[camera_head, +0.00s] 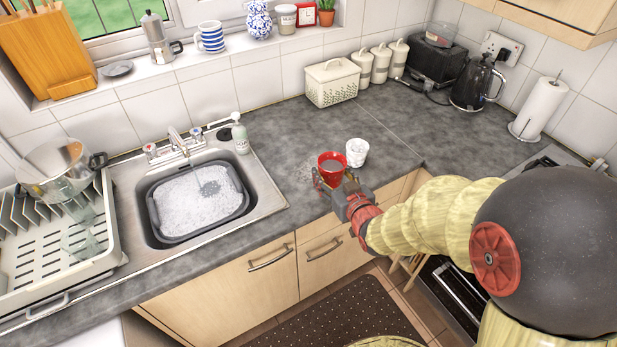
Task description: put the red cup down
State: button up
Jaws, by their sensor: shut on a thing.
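The red cup (331,161) is upright at the front part of the grey countertop (290,135), right of the sink. It seems to hold something greyish inside. My gripper (328,182) is shut on the red cup from the front, with its fingers around the cup's lower part. The cup's base is hidden by the fingers, so I cannot tell whether it touches the counter.
A white cup (356,152) stands just right of the red cup, very close to it. The sink (205,200) with a tub of soapy water is to the left. A cream bin (332,83) and a black kettle (477,84) stand at the back. The counter behind the cup is clear.

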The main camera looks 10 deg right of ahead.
jog(key=w+f+b, duration=0.1)
jog(key=w+f, duration=0.2)
jog(key=w, duration=0.1)
jog(key=w+f+b, duration=0.1)
jog(key=w+f, duration=0.2)
jog(key=w, duration=0.1)
jog(key=w+f+b, duration=0.1)
jog(key=w+f, duration=0.2)
jog(key=w, duration=0.2)
jog(key=shift+a, duration=0.25)
jog(key=shift+w+f+b, duration=0.35)
jog(key=shift+f+b, duration=0.05)
jog(key=shift+f, duration=0.15)
jog(key=shift+f+b, duration=0.5)
jog(key=shift+f, duration=0.85)
jog(key=shift+f, duration=0.2)
jog(key=o, duration=1.2)
jog(key=shift+o, duration=0.4)
